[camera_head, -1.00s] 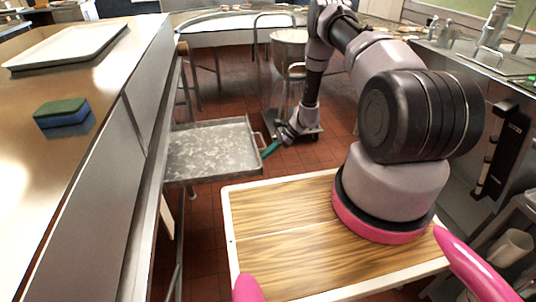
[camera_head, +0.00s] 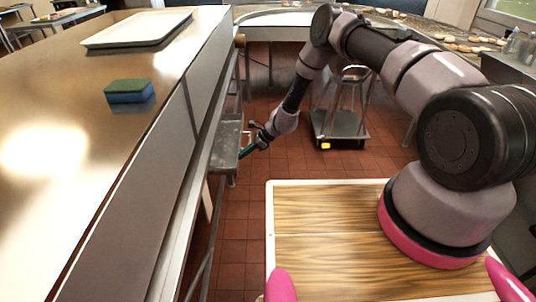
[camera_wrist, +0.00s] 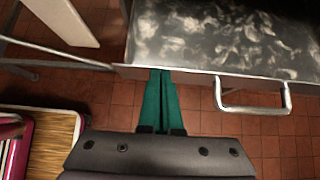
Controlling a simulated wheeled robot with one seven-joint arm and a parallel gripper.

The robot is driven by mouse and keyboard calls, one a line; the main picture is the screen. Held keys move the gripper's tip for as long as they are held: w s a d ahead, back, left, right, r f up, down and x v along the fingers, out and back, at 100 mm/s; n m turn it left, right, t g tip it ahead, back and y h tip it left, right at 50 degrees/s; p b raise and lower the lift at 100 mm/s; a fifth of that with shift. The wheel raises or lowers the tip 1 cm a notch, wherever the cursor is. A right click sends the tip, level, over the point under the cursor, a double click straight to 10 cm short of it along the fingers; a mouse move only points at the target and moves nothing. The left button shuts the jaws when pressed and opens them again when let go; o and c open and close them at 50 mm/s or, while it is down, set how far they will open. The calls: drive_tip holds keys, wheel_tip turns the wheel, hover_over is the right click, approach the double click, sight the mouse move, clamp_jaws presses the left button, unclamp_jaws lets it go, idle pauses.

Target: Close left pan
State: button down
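The left pan (camera_head: 226,140) is a grey metal drawer-like tray with a mottled floor, under the left counter. Only a narrow part of it sticks out past the counter's side in the head view. In the wrist view its floor (camera_wrist: 220,35) fills the top right, and its wire handle (camera_wrist: 253,110) sticks out from the front edge. My gripper (camera_head: 243,153) has green fingers held together with nothing between them. In the wrist view the fingertips (camera_wrist: 161,74) meet the pan's front edge, left of the handle; firm contact is hard to judge.
The counter (camera_head: 150,150) runs along the left, with a sponge (camera_head: 129,91) and a white tray (camera_head: 140,30) on top. A wheeled cart (camera_head: 340,125) stands beyond my arm. Red tiled floor (camera_head: 245,225) is clear between the counter and my wood-topped base.

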drive_tip(key=a, duration=1)
drive_tip(key=shift+a, duration=0.55)
drive_tip(key=shift+s, duration=0.1)
